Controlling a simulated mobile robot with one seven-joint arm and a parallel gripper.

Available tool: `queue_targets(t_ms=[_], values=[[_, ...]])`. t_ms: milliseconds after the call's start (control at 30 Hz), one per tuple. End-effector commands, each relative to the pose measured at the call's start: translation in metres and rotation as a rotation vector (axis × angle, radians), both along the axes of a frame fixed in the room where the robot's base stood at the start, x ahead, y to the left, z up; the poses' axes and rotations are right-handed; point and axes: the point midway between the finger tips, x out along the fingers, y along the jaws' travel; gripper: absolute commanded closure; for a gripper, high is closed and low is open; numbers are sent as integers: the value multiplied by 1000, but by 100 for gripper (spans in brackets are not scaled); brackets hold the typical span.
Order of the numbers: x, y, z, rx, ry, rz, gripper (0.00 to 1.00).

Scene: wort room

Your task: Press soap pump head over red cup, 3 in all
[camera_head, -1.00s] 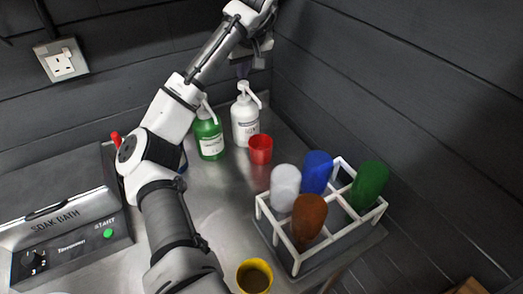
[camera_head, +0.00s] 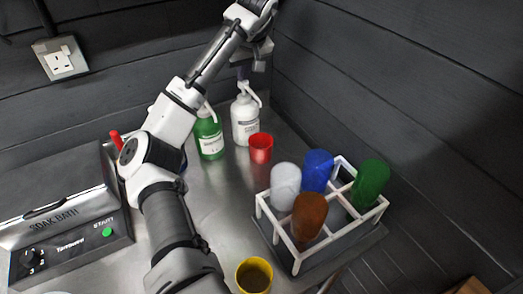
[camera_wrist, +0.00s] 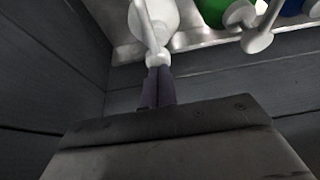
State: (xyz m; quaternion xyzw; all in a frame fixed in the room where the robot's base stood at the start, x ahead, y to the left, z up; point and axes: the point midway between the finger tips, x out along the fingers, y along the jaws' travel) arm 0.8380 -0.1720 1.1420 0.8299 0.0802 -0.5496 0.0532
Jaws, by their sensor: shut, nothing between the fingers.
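A white pump bottle (camera_head: 245,122) stands upright near the back corner of the metal counter, its spout pointing right. The red cup (camera_head: 261,148) stands upright in front of it, slightly right, below the spout side. My gripper (camera_head: 243,74) is shut and empty, pointing down just over the white pump head (camera_head: 242,86). In the wrist view my shut fingertips (camera_wrist: 158,72) are at the pump head (camera_wrist: 157,59); I cannot tell whether they touch it. A green pump bottle (camera_head: 209,137) stands to the left, partly behind my arm.
A white rack (camera_head: 294,262) with white, brown, blue and green tumblers stands at the right. A yellow cup (camera_head: 254,276) is at the front. A soak bath box (camera_head: 70,235) is at the left. Dark walls close off the back and right.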

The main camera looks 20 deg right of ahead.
Motion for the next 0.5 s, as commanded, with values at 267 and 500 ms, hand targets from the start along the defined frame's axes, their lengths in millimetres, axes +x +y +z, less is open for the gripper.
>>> queue_targets(t_ms=[267,500], values=[[0,0,-12,0,3,-1,100],[0,0,-21,1,4,-1,100]])
